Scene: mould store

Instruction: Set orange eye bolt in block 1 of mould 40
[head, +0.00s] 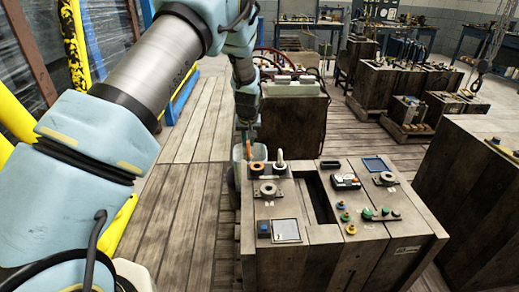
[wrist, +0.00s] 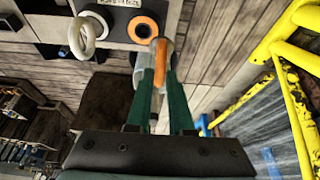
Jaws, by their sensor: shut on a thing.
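My gripper (wrist: 160,85) is shut on the orange eye bolt (wrist: 158,62), whose ring shows edge-on between the green fingertips in the wrist view. In the head view the gripper (head: 249,132) is above the far left corner of the mould (head: 320,240); the eye bolt is only a small orange patch there. An orange ring with a dark centre (head: 258,168) lies on the mould's top at that corner, and also shows in the wrist view (wrist: 143,28), just beyond the held bolt. A white eye bolt (head: 281,164) stands right beside it. The held bolt's shank is hard to make out.
A pale bucket (head: 239,160) stands at the mould's far left side, under the gripper. The mould top has a slot, round fittings, knobs and a blue-edged tray. Another wooden block (head: 295,120) stands behind. The plank floor to the left is clear up to yellow racking.

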